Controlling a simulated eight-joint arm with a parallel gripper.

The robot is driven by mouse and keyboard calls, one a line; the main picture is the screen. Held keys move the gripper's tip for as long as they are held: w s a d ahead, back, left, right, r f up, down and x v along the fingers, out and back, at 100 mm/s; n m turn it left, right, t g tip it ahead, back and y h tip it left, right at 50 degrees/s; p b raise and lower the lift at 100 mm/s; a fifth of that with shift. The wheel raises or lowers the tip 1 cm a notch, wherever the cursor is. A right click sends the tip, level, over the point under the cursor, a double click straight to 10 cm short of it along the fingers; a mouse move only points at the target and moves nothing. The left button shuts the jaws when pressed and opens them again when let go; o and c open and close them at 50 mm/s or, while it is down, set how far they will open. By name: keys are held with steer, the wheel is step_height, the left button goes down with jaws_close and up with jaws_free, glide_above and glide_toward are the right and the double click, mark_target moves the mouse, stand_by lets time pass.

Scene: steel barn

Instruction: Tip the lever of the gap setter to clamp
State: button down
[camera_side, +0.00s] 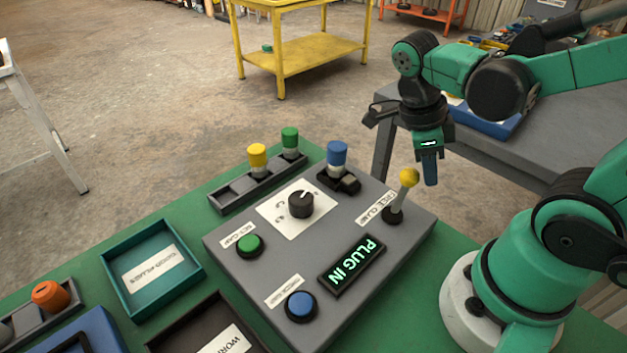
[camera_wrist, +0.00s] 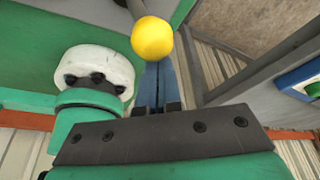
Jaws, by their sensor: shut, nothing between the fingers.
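The gap setter is a grey box (camera_side: 330,228) on a green bench. Its lever has a yellow ball knob (camera_side: 409,177) on a metal shaft, which leans a little to the right in the side view. A label with "CLAMP" (camera_side: 376,208) lies beside the lever's foot. My gripper (camera_side: 431,180) points down just right of the knob, its blue fingers together and empty. In the wrist view the knob (camera_wrist: 152,38) shows just past the fingertips (camera_wrist: 158,68) and hides part of them. I cannot tell whether they touch it.
The box also carries a lit "PLUG IN" display (camera_side: 351,264), a black dial (camera_side: 301,204), a green button (camera_side: 249,245) and a blue button (camera_side: 301,306). A blue plug (camera_side: 337,153) stands in a holder at the back edge. Trays (camera_side: 150,270) lie to the left.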

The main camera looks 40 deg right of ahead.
steer(key=shift+a, duration=0.1)
steer(key=shift+a+r+h, duration=0.15)
steer(key=shift+a+h, duration=0.05)
steer(key=shift+h, duration=0.1)
